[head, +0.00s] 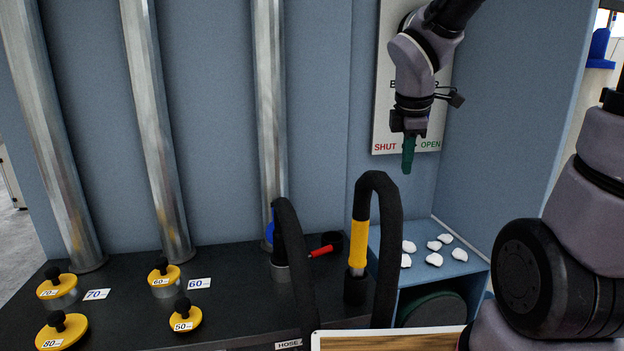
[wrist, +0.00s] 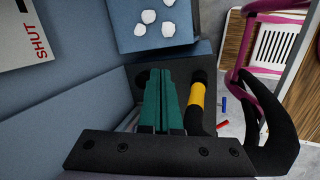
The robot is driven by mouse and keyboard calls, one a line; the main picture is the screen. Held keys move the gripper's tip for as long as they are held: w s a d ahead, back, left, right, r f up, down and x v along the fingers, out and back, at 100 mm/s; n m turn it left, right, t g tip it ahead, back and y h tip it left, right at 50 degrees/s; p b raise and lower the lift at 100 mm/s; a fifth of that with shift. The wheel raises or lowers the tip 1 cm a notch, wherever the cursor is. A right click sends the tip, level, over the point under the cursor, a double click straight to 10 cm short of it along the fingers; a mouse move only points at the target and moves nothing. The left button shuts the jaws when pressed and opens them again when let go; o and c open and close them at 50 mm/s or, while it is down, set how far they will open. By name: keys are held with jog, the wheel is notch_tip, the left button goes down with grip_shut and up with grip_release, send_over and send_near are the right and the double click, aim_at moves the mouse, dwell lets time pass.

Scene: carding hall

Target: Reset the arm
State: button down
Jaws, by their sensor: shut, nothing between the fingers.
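My gripper (head: 408,155) hangs from my arm at the upper right of the head view, its green fingers pointing down in front of the SHUT/OPEN sign. In the wrist view the green fingers (wrist: 165,100) lie together with nothing between them. The fingers are apart from the shelf and the bench below. The sign (head: 384,137) is partly hidden behind my arm.
Below stands a blue shelf (head: 474,266) with several white lumps (head: 434,259). A black hose with a yellow sleeve (head: 359,243) arches beside it. Several yellow-capped plugs (head: 182,318) and metal pipes (head: 155,130) stand left. A red handle (head: 322,251) sticks out mid-bench.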

jog(key=s+d+r+m+t+y, duration=0.3)
jog(key=s+r+m, duration=0.7)
jog(key=m, duration=1.1)
jog(key=shift+d+r, duration=0.65)
jog(key=shift+r, duration=0.05)
